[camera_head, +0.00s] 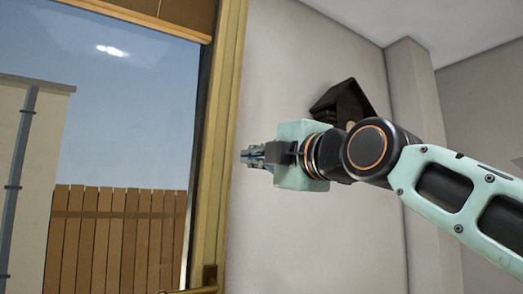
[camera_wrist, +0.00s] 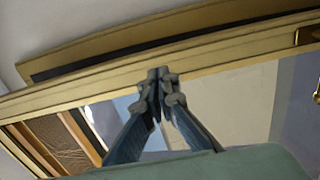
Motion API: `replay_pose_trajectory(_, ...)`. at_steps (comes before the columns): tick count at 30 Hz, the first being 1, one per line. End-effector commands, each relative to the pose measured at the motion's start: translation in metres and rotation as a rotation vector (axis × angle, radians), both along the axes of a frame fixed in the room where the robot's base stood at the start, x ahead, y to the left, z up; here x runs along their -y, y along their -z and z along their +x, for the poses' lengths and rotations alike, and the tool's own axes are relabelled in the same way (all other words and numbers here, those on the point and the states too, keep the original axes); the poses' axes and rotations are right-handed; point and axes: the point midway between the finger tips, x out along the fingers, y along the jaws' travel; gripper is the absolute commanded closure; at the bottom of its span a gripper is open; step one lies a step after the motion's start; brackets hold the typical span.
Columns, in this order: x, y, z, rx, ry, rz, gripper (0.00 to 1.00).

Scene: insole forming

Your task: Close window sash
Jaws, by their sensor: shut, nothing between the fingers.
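The window sash (camera_head: 213,150) has a yellowish wooden frame around a glass pane at the left of the head view. Its long wooden rail (camera_wrist: 90,80) runs slantwise across the wrist view. A brass handle (camera_head: 209,280) sits low on the sash edge and is partly cut off. My gripper (camera_head: 246,157) is shut and empty, just right of the sash edge and pointing left. In the wrist view its fingertips (camera_wrist: 163,77) are together and overlap the rail; I cannot tell whether they touch it. I cannot tell how far open the sash stands.
A dark wooden house-shaped box (camera_head: 343,103) hangs on the pale wall (camera_head: 290,60) behind my wrist. A wooden fence (camera_head: 110,235) shows through the glass. A second wooden strip with a dark band (camera_wrist: 130,45) lies beyond the rail.

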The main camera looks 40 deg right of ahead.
Motion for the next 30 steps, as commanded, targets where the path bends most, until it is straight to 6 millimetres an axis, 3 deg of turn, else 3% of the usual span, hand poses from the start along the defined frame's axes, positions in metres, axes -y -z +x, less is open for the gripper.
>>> replay_pose_trajectory(6,0.002,-0.010,0.045,-0.003,-0.002,0.000,1.00)
replay_pose_trajectory(12,0.005,-0.013,0.068,0.000,-0.001,0.001,1.00)
replay_pose_trajectory(30,0.005,-0.013,0.075,0.000,-0.001,0.001,1.00)
